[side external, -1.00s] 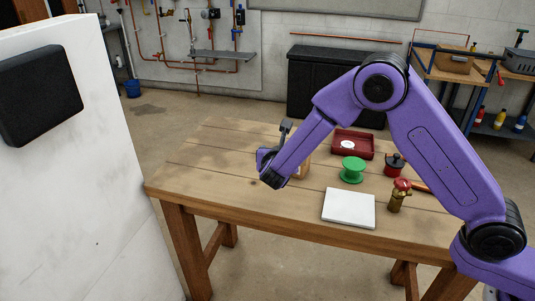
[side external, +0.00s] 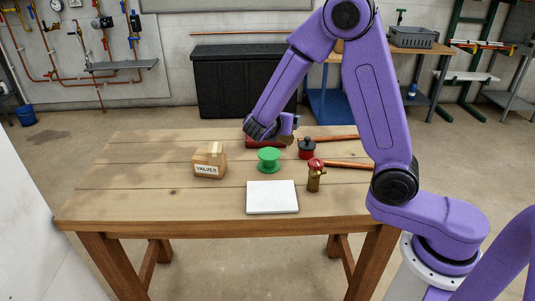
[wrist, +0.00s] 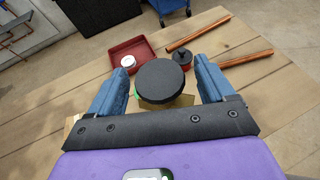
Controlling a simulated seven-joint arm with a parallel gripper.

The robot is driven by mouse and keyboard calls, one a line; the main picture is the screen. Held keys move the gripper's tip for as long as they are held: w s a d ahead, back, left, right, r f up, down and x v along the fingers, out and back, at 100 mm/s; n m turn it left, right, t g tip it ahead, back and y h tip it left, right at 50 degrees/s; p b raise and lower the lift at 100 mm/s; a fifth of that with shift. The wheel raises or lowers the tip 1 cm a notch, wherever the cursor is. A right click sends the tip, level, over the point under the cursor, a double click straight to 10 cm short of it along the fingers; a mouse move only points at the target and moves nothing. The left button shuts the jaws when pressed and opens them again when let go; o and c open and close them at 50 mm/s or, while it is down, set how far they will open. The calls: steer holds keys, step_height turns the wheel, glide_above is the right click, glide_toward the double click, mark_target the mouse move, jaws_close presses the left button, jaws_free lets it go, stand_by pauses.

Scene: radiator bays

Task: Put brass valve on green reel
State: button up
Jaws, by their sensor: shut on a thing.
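My gripper (side external: 286,136) is shut on a brass-coloured piece (side external: 288,123) with a black round top; in the wrist view the black top (wrist: 160,82) sits between the two blue fingers and the lower body is mostly hidden. It is held above the far part of the table, behind the green reel in the side view. The green reel (side external: 268,159) stands upright on the table with a bare top; only a green sliver (wrist: 137,95) shows in the wrist view. A brass valve with a red handwheel (side external: 314,178) stands on the table right of the reel.
A cardboard box marked VALVES (side external: 209,161) is left of the reel. A white plate (side external: 272,197) lies in front. A red tray (wrist: 120,70) holding a white disc, a red pot with black lid (side external: 307,149) and copper pipes (side external: 345,164) are behind and right.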

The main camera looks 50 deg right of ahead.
steer(key=s+d+m+g, duration=0.1)
steer(key=s+d+g, duration=0.1)
steer(key=s+d, duration=0.15)
glide_above(268, 153)
steer(key=shift+m+h, duration=0.3)
steer(key=shift+h, duration=0.1)
steer(key=shift+s+f, duration=0.1)
steer(key=shift+f, duration=5.9)
steer(key=shift+f, duration=0.1)
